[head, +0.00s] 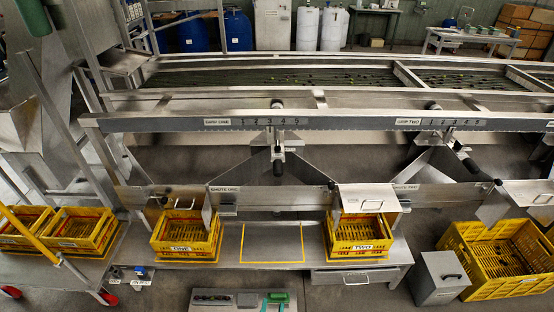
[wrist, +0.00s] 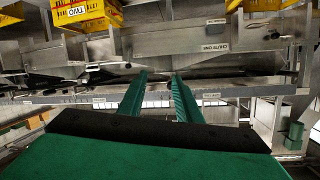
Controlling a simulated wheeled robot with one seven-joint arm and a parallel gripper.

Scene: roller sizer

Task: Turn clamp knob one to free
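A scale rail (head: 330,121) with a plate reading ONE (head: 217,121) crosses the head view. The view is upside down, and no knob is clearly seen between the fingertips.
Yellow crates ONE (head: 187,256) and TWO (head: 358,252) stand under the chutes, with a yellow-outlined empty space (head: 271,258) between them. Steel chute plates jut below the rail. A grey bin (head: 438,278) and large yellow crate (head: 462,236) are at right.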

